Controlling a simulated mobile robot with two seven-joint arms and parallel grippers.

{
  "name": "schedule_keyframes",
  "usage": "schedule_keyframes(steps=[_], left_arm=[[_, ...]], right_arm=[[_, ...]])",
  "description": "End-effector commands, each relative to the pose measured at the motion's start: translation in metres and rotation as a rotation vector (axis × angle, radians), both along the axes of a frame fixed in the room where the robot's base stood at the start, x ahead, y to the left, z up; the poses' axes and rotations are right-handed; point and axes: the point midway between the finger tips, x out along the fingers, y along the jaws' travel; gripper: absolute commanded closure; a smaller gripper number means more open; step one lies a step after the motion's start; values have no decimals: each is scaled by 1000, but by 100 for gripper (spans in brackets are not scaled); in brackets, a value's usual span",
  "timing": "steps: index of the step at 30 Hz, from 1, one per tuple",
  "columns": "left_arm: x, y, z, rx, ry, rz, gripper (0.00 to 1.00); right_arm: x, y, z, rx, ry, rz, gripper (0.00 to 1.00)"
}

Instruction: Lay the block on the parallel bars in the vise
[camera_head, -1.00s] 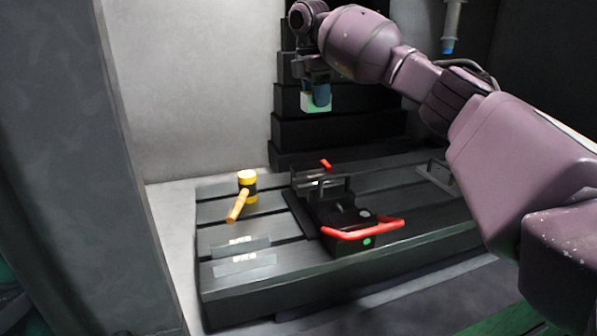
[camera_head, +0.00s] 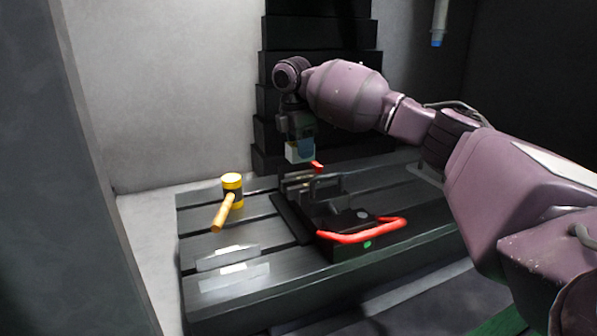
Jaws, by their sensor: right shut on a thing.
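My right gripper (camera_head: 301,144) points down and is shut on the block (camera_head: 293,153), a small pale piece partly covered by the fingers. It holds the block just above the far end of the vise. The vise (camera_head: 335,215) is black with a red handle (camera_head: 362,236) at its front and a small red part at its far end. Its jaws (camera_head: 328,189) stand apart with a gap between them. The parallel bars are too small to make out clearly in the gap. My left gripper is not in view.
Two flat metal plates (camera_head: 228,257) lie at the front left. A dark stepped column (camera_head: 318,35) rises behind. A grey wall edge (camera_head: 60,200) stands at the left.

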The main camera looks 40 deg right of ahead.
Motion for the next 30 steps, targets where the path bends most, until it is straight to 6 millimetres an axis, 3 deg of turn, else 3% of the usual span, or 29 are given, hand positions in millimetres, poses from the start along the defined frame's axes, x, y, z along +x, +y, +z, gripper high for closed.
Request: schedule_keyframes(steps=[7, 16, 28, 29, 30], left_arm=[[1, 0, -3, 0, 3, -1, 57], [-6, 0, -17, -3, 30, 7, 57], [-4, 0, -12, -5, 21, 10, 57], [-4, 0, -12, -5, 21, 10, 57], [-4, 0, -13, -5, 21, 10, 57]], right_arm=[[0, 0, -14, 0, 0, 0, 90], [0, 0, -60, 0, 3, 0, 90], [0, 0, -61, 1, -3, 0, 90], [0, 0, -62, 1, -2, 0, 51], [0, 0, -62, 1, -2, 0, 45]])
